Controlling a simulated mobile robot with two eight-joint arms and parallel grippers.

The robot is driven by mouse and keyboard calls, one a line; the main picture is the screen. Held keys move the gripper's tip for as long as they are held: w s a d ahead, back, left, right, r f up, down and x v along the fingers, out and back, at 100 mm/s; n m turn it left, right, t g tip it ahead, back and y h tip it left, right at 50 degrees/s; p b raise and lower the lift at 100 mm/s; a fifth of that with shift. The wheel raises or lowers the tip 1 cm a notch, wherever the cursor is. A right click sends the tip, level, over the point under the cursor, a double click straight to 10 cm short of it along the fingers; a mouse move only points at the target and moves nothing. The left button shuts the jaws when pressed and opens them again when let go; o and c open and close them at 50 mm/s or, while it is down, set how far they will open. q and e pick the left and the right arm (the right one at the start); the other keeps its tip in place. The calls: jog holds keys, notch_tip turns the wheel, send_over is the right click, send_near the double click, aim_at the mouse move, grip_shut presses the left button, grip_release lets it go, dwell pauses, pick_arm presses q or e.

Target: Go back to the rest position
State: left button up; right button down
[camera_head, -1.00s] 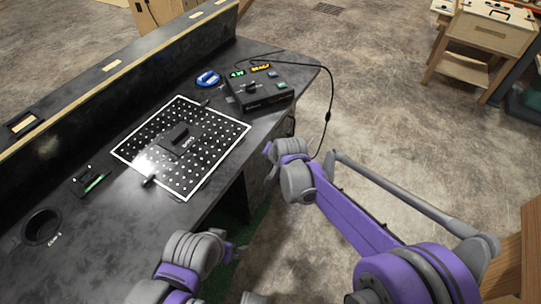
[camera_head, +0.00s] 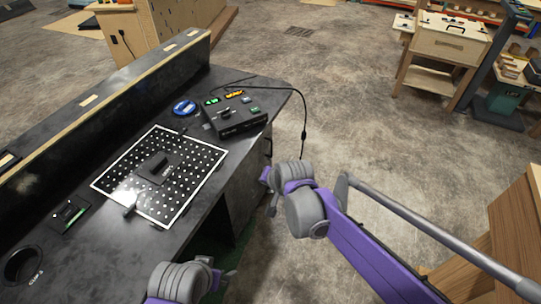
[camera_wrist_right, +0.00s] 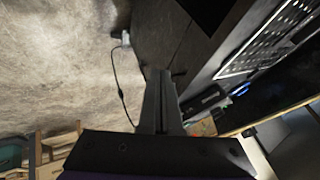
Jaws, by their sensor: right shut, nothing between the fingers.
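My right gripper (camera_head: 269,191) is at the end of the purple and grey arm from the right, over the floor just off the table's right edge. In the right wrist view its fingers (camera_wrist_right: 161,85) are together with nothing between them. My left arm comes in at the bottom of the head view, beside the table's front edge. Its gripper is mostly hidden behind its own wrist, so its jaws cannot be made out. The black console (camera_head: 237,116) with green and orange lit displays stands at the table's far right corner, apart from both grippers.
The dark table (camera_head: 90,250) carries a white-bordered dotted board (camera_head: 195,185), a blue round item (camera_head: 184,107) and a small green-marked part (camera_head: 70,216). A black cable (camera_head: 304,125) hangs off the right edge. A wooden cabinet (camera_head: 520,235) stands at right. The floor between is clear.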

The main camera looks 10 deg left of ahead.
jog(key=s+d+r+n+h, duration=0.1)
jog(key=s+d, duration=0.5)
jog(key=d, duration=0.3)
jog(key=s+d+r+h, duration=0.1)
jog(key=s+d, duration=0.5)
jog(key=d, duration=0.2)
jog(key=s+d+f+n+g+h, duration=0.1)
jog(key=s+d+f, duration=0.1)
jog(key=s+d, duration=0.45)
jog(key=s+d+f+h, duration=0.1)
jog(key=s+d+f, duration=0.25)
jog(key=s, duration=0.55)
pick_arm(q)
notch_tip(320, 180, up, 16)
jog(key=w+p, duration=0.2)
jog(key=p, duration=1.2)
jog(key=shift+f+t, duration=0.2)
jog(key=shift+t, duration=0.1)
pick_arm(e)
jog(key=w+r, duration=0.3)
jog(key=r, duration=1.3)
pick_arm(q)
jog(key=shift+c, duration=0.2)
pick_arm(e)
jog(key=shift+s+r, duration=0.1)
